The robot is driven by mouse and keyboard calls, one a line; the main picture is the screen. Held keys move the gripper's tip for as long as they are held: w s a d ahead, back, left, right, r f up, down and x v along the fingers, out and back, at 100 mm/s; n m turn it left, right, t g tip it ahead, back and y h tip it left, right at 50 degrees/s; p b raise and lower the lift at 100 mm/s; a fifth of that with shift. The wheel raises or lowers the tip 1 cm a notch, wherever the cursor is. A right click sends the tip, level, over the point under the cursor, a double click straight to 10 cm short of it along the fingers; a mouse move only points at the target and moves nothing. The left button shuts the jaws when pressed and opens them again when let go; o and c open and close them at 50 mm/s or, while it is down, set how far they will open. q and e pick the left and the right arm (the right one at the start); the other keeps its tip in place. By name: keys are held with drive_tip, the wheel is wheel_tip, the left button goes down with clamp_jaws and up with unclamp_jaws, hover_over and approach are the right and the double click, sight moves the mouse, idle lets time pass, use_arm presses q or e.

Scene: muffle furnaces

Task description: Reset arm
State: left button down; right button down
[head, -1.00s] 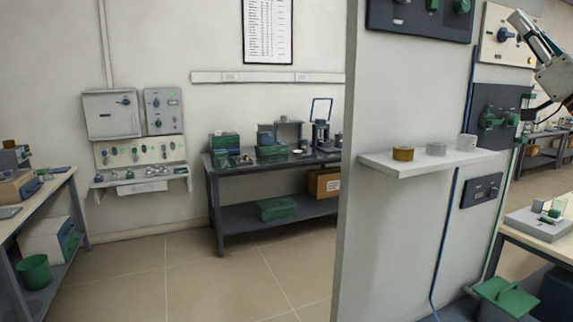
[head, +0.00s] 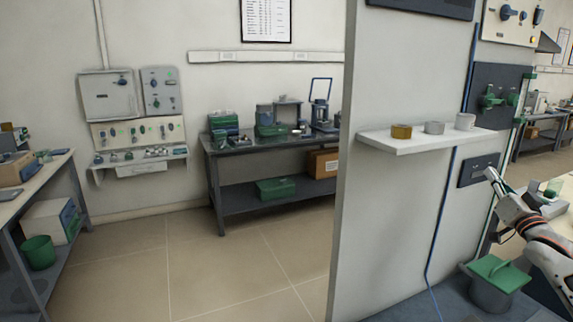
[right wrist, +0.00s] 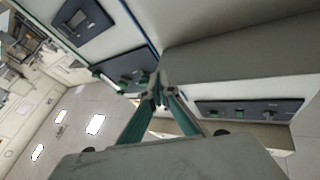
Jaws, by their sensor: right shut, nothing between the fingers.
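My right gripper (head: 492,175) is at the right of the head view, in front of the wall with the small shelf. Its arm comes in from the lower right. It is shut and empty, and its fingertips point up and to the left. In the right wrist view the two green fingers (right wrist: 158,92) meet at their tips with nothing between them. My left gripper is in no view.
A wall shelf (head: 420,146) with several small cylinders sits left of the right gripper. A grey pot with a green lid (head: 497,272) stands below it. Dark control panels (head: 497,92) are on the wall above. Open floor (head: 200,270) lies at left.

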drive_tip(key=d+f+n+g+h, duration=0.35)
drive_tip(key=d+f+n, duration=0.2)
drive_tip(key=n, duration=0.45)
drive_tip(key=s+a+f+n+g+y, duration=0.15)
drive_tip(key=s+a+f, duration=0.35)
drive_tip(key=a+f, duration=0.5)
drive_tip(key=s+a+f+g+y, duration=0.1)
drive_tip(key=s+a+f+y, duration=0.1)
drive_tip(key=s+a+f, duration=0.8)
drive_tip(key=s+a+f+g+y, duration=0.15)
drive_tip(key=a+f, duration=0.45)
drive_tip(key=f, duration=0.8)
drive_tip(key=s+a+f+m+g+y, duration=0.1)
drive_tip(key=s+a+f, duration=0.4)
drive_tip(key=s, duration=0.8)
drive_tip(key=s+a+f+m+g+y, duration=0.1)
drive_tip(key=s+a+f, duration=0.4)
drive_tip(key=s+a, duration=0.7)
drive_tip(key=shift+s+a+g+y, duration=0.3)
drive_tip(key=shift+s+g+y, duration=0.05)
drive_tip(key=shift+s+g, duration=0.25)
drive_tip(key=shift+f+m, duration=0.1)
drive_tip(key=shift+m, duration=0.15)
